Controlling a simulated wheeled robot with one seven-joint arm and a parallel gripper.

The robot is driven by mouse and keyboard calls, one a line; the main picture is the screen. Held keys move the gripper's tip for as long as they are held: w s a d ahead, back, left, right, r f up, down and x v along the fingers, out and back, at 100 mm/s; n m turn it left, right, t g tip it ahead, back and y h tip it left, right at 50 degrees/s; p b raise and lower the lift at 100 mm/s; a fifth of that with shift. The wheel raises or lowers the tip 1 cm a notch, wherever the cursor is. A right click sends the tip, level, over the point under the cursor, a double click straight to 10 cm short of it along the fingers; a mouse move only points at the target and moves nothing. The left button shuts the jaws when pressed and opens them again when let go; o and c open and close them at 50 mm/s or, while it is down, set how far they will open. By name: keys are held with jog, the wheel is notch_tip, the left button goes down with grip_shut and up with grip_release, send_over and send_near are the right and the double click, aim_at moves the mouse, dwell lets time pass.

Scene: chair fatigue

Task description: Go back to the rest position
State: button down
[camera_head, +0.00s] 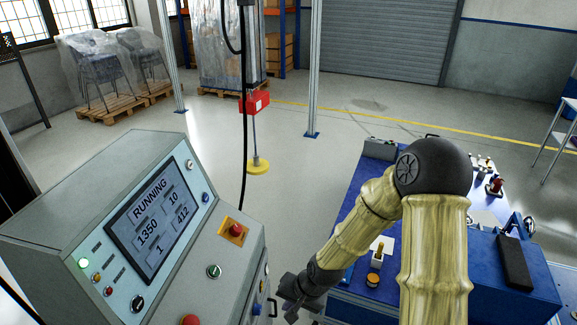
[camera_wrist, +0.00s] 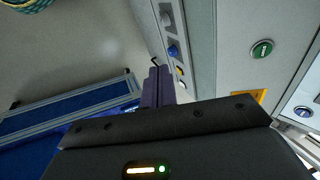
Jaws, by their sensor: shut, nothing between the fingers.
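My gripper (camera_head: 297,288) is at the lower middle of the head view, at the end of my bent arm. It is just right of the grey control console (camera_head: 60,210) and left of the blue workbench (camera_head: 345,285). In the wrist view my gripper's fingers (camera_wrist: 158,85) are together with nothing between them. I cannot tell the exact gap between my gripper and the console.
The console screen (camera_head: 155,218) reads RUNNING. A red emergency button (camera_head: 235,229) sits on a yellow plate. A yellow disc (camera_head: 258,167) hangs on a rod beyond the console. Wrapped chairs (camera_head: 100,65) stand on pallets at the back left.

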jog(key=s+d+r+n+h, duration=0.1)
jog(key=s+d+r+h, duration=0.1)
jog(key=s+d+r, duration=0.2)
jog(key=s+d+r+n+h, duration=0.2)
jog(key=s+d+r, duration=0.2)
jog(key=d+r, duration=0.6)
jog(key=shift+d+r+t, duration=0.2)
jog(key=shift+d+t, duration=0.2)
jog(key=shift+d, duration=0.05)
dwell(1.5)
